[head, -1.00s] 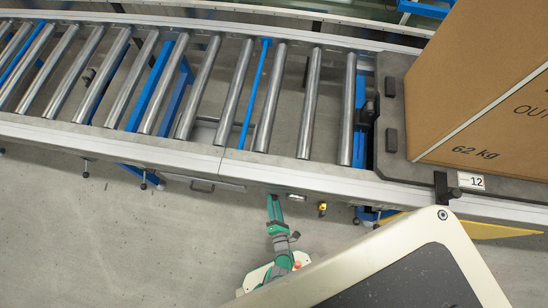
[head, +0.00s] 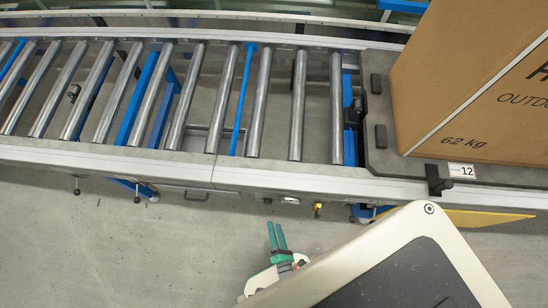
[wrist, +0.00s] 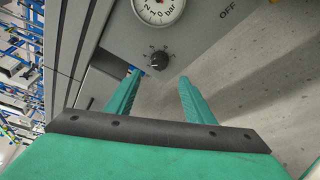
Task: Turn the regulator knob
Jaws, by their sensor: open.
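The regulator knob (wrist: 157,60) is small, round and black, with scale marks around it, on a grey panel in the wrist view. It sits just below a round white pressure gauge (wrist: 158,10). My gripper (wrist: 160,75) has two green fingers, spread apart with nothing between them. In the wrist view the knob appears between and slightly beyond the fingertips, with no visible contact. In the head view my gripper (head: 275,223) is in front of the conveyor's near side rail; I cannot make out the knob there.
A roller conveyor (head: 225,172) crosses the head view. A large cardboard box (head: 440,95) marked 62 kg stands on a dark pallet (head: 378,150) at right. A small yellow item (head: 318,209) is below the rail. "OFF" lettering (wrist: 227,11) marks the panel. Grey floor is clear at left.

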